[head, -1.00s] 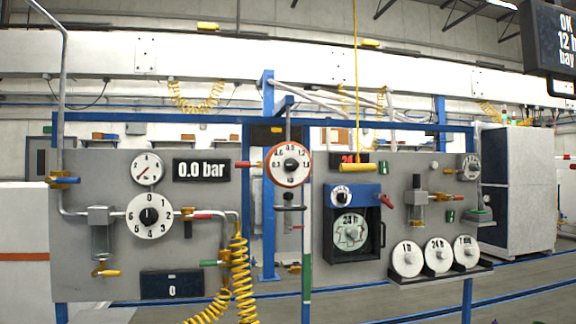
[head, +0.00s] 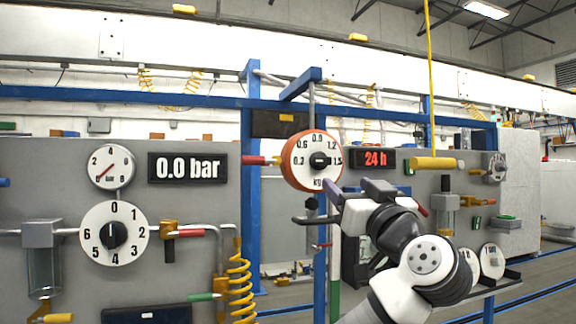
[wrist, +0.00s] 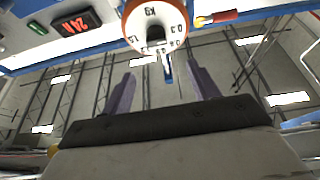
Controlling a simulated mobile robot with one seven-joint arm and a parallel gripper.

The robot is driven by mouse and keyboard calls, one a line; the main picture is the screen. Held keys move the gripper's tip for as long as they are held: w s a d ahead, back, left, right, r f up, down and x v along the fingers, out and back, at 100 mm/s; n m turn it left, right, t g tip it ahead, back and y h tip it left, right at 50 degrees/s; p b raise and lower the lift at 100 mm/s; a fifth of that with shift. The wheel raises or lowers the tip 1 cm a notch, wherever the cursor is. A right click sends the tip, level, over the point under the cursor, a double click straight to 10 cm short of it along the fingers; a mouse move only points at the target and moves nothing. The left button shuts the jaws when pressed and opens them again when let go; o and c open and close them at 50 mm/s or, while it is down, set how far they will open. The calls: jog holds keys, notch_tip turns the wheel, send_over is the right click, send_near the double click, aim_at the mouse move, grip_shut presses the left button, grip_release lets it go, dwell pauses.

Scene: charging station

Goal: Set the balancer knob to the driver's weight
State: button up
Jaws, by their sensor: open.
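The balancer dial (head: 300,173) is round and white with an orange rim and a kg scale, 0.9 at its top. Its black knob (head: 319,160) sits at the centre with a small white mark that seems to face right, towards 1.5. A dark tool (head: 312,207), perhaps the driver, hangs below the dial; no weight reads on it. My gripper (head: 354,187) is open and empty, just below and right of the dial, apart from the knob. In the wrist view the open fingers (wrist: 163,88) show with the dial (wrist: 170,14) at the top.
A blue post (head: 250,190) and beam stand beside and behind the dial. A red-tipped fitting (head: 258,161) is close on its left. The right panel carries a red "24 h" display (head: 375,159) and a yellow handle (head: 433,163) on a cord. The left panel has a "0.0 bar" display (head: 187,168).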

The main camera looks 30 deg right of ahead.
aim_at(324, 161)
jog(key=p+x, duration=0.2)
jog(key=x, duration=0.2)
jog(key=p+x, duration=0.2)
jog(key=x, duration=0.2)
jog(key=p+x, duration=0.2)
jog(key=x, duration=0.2)
jog(key=shift+s+d+r, duration=0.1)
jog(key=shift+s+d, duration=0.05)
jog(key=shift+d, duration=0.2)
jog(key=shift+w+d+r, duration=0.1)
jog(key=shift+w+d, duration=0.1)
jog(key=shift+w, duration=0.45)
jog(key=shift+c, duration=0.3)
jog(key=c, duration=0.9)
